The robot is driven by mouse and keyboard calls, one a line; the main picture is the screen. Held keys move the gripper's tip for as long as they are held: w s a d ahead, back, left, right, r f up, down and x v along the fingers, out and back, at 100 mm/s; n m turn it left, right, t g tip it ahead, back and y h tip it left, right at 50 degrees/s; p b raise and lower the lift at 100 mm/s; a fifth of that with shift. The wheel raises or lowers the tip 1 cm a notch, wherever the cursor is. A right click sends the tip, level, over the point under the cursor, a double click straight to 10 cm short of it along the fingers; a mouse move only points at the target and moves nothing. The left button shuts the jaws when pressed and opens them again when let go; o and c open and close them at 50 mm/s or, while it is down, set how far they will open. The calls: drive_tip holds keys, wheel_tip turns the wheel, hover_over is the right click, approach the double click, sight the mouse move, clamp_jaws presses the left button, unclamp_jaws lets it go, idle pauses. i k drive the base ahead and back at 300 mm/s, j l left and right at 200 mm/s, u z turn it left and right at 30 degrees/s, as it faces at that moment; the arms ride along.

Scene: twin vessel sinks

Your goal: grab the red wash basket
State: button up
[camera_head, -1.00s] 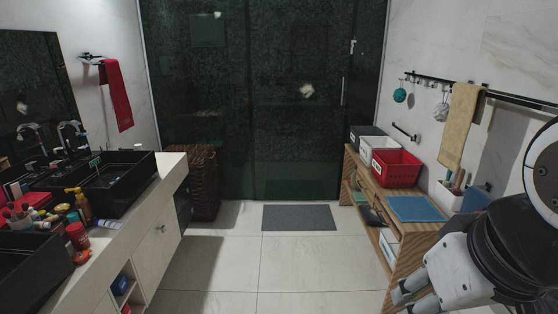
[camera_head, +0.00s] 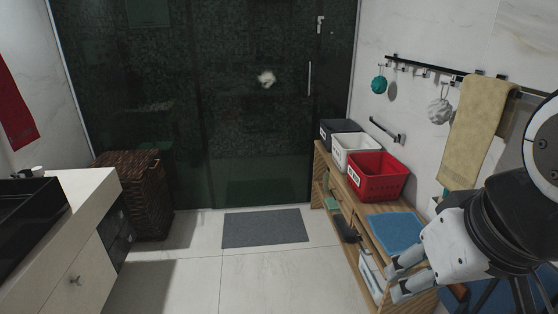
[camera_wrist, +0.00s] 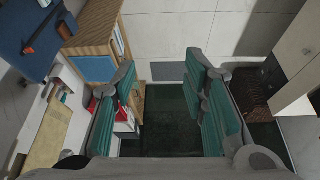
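The red wash basket (camera_head: 377,178) stands upright on the wooden shelf unit along the right wall, with a white label on its side. A white basket (camera_head: 355,152) and a dark basket (camera_head: 338,131) stand in line behind it. My gripper (camera_head: 394,280) is at the lower right, nearer the camera than the red basket and apart from it. In the wrist view my gripper (camera_wrist: 160,78) has its two green-padded fingers spread wide with nothing between them. A red patch of the basket (camera_wrist: 122,114) shows there, mostly hidden behind the left finger.
A blue folded towel (camera_head: 396,232) lies on the wooden unit (camera_head: 345,212) in front of the red basket. A yellow towel (camera_head: 470,125) and sponges hang from the wall rail above. A grey mat (camera_head: 265,228) lies on open floor. A wicker hamper (camera_head: 140,190) and sink counter (camera_head: 90,195) are left.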

sight(373, 177)
drive_tip(key=i+l+z, duration=0.35)
drive_tip(key=i+j+u, duration=0.2)
drive_tip(key=i+u, duration=0.2)
drive_tip(key=i, duration=0.15)
drive_tip(key=i+u, duration=0.35)
drive_tip(key=i, duration=0.25)
drive_tip(key=i+j+z, duration=0.25)
drive_tip(key=i, duration=0.2)
drive_tip(key=i+j+z, duration=0.2)
drive_tip(key=i, duration=0.3)
drive_tip(key=i+j+z, duration=0.2)
drive_tip(key=i+z, duration=0.15)
drive_tip(key=z, duration=0.15)
drive_tip(key=i+j+z, duration=0.25)
drive_tip(key=z, duration=0.2)
